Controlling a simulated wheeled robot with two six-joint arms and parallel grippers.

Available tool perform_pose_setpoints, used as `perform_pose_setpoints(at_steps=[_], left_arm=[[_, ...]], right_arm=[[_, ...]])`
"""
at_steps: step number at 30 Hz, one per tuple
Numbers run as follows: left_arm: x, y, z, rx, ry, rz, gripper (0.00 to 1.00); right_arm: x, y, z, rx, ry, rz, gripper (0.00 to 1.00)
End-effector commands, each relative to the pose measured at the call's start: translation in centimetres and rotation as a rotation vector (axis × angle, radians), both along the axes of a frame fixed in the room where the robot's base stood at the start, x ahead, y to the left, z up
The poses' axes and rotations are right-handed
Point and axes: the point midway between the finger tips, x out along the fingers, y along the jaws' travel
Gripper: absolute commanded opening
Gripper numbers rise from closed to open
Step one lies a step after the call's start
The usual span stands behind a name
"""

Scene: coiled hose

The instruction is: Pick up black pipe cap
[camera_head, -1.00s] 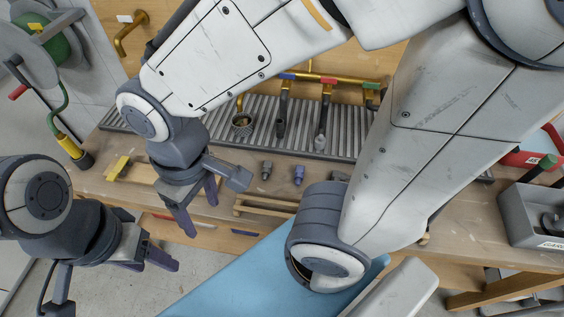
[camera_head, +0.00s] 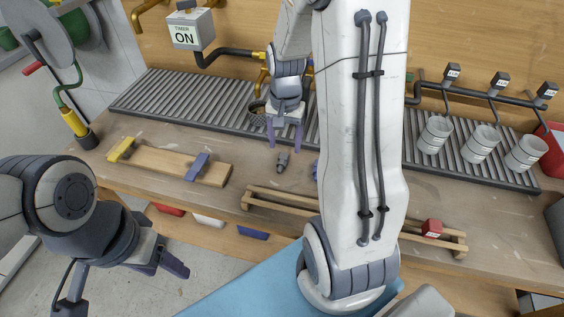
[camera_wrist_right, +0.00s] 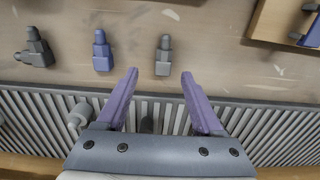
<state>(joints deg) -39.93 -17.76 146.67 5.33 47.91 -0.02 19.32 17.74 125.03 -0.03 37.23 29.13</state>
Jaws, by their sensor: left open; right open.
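Three small fittings lie on the bench in the right wrist view: a dark grey angled one (camera_wrist_right: 35,47), a blue one (camera_wrist_right: 102,50) and a straight grey one (camera_wrist_right: 163,55). I cannot tell for sure which is the black pipe cap. The straight grey one also shows in the head view (camera_head: 282,161); the blue one (camera_head: 315,170) is partly hidden by my right arm. My right gripper (camera_head: 285,137) is open and empty near the grating's front edge, its fingertips pointing toward the straight grey fitting. My left gripper (camera_head: 168,268) is open and empty in front of the bench at left.
A ribbed grating (camera_head: 210,100) runs along the back of the bench, with several cups (camera_head: 480,143) at right. A wooden board (camera_head: 165,165) lies left and a wooden rack (camera_head: 270,198) in front. A timer box (camera_head: 188,32) hangs at the back.

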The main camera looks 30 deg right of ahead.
Motion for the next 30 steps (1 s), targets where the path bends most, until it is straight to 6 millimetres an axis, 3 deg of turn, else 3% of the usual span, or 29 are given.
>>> perform_pose_setpoints(at_steps=[5,13,22,23,28,30], left_arm=[[0.0,0.0,-0.1,0.0,0.0,0.0,0.58],[0.0,0.0,-0.3,0.0,0.0,0.0,0.58],[0.0,0.0,-0.3,0.0,0.0,0.0,0.58],[0.0,0.0,-0.3,0.0,0.0,0.0,0.58],[0.0,0.0,-0.3,0.0,0.0,0.0,0.58],[0.0,0.0,-0.3,0.0,0.0,0.0,0.58]], right_arm=[[0.0,0.2,-1.4,0.002,0.003,0.002,0.69],[0.3,0.4,-5.2,0.002,0.003,0.003,0.69],[0.4,0.4,-5.8,0.0,0.0,0.003,0.69],[0.4,0.4,-5.8,0.0,0.0,0.003,0.65],[0.4,0.4,-5.8,0.0,0.0,0.003,0.0],[0.4,0.4,-5.7,0.0,0.0,0.003,0.0]])
